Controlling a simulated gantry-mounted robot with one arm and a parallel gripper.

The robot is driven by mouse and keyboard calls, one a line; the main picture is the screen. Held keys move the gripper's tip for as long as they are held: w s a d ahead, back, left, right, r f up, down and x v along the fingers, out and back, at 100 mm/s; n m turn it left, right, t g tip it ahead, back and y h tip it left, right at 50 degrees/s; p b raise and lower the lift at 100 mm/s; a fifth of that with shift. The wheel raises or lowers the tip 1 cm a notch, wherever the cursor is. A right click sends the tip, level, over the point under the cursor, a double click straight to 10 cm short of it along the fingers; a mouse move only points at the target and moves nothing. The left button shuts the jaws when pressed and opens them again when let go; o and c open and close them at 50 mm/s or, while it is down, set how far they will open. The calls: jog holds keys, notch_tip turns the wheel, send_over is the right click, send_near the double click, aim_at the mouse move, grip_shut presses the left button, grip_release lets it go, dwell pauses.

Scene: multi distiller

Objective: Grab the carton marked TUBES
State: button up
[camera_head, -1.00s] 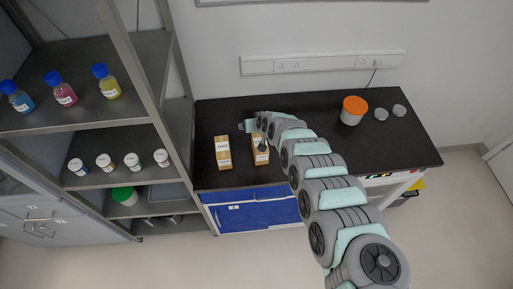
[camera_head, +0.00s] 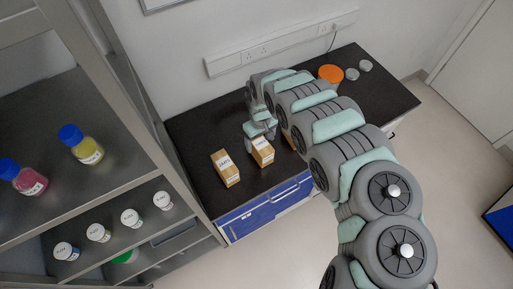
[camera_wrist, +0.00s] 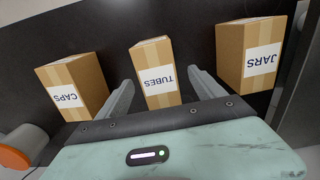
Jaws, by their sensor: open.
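The carton marked TUBES (camera_wrist: 156,75) is a brown box with a white label, in the middle of the wrist view. My gripper (camera_wrist: 161,82) is open, one finger to each side of it with a visible gap. In the head view the TUBES carton (camera_head: 263,153) stands on the black bench just below my gripper (camera_head: 260,134), which partly covers its far side. I cannot tell how far down its sides the fingers reach.
The JARS carton (camera_wrist: 250,55) stands close to one finger, the CAPS carton (camera_wrist: 72,85) close to the other. An orange-lidded tub (camera_head: 331,74) and two grey discs (camera_head: 358,70) are farther right on the bench (camera_head: 195,130). A shelf with bottles stands left.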

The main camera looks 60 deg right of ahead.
jog(key=shift+w+f, duration=0.1)
jog(key=shift+f, duration=3.2)
jog(key=shift+d+f, duration=0.15)
jog(key=shift+f, duration=0.4)
grip_shut()
